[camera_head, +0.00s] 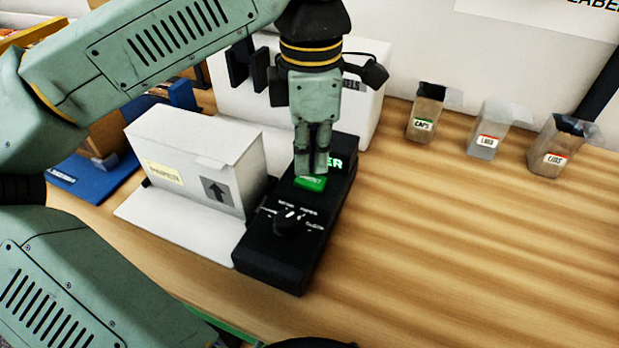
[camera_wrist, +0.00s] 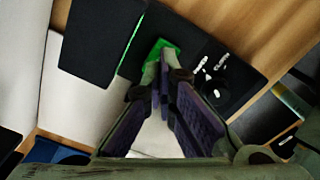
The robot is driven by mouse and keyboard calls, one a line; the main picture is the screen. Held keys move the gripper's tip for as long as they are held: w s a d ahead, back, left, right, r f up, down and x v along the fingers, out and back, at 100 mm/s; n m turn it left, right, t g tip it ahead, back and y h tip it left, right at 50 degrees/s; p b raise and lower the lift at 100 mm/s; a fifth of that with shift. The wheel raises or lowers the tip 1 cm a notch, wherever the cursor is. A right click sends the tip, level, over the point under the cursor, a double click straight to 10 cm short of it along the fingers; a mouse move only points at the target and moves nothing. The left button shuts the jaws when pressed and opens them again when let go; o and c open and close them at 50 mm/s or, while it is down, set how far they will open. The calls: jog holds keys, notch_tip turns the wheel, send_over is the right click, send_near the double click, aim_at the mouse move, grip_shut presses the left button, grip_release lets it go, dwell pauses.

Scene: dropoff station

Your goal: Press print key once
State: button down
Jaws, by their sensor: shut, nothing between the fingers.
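The print key is a green key (camera_head: 311,184) on the black control panel (camera_head: 270,262), with a rotary knob (camera_head: 288,222) and white lettering nearer the front. My gripper (camera_head: 311,168) points down with its fingers together and empty. Its tips are at the back edge of the green key and hide part of it. In the wrist view the green key (camera_wrist: 160,46) shows just beyond my fingertips (camera_wrist: 165,62). I cannot tell whether the tips touch the key. Green lit lettering (camera_head: 332,163) behind the key is partly hidden by my fingers.
A white box (camera_head: 180,160) with an arrow label stands on a white plate (camera_head: 150,215) left of the panel. A white machine (camera_head: 362,110) stands behind. Small labelled bins (camera_head: 425,112) line the back right. The wooden table (camera_head: 450,240) is clear at right.

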aim_at(311, 180)
jog(key=shift+f+b, duration=1)
jog(key=shift+f, duration=0.2)
dwell(0.6)
jog(key=shift+r, duration=0.15)
jog(key=shift+r+p, duration=2.7)
jog(key=shift+r, duration=0.75)
jog(key=shift+s+f, duration=0.1)
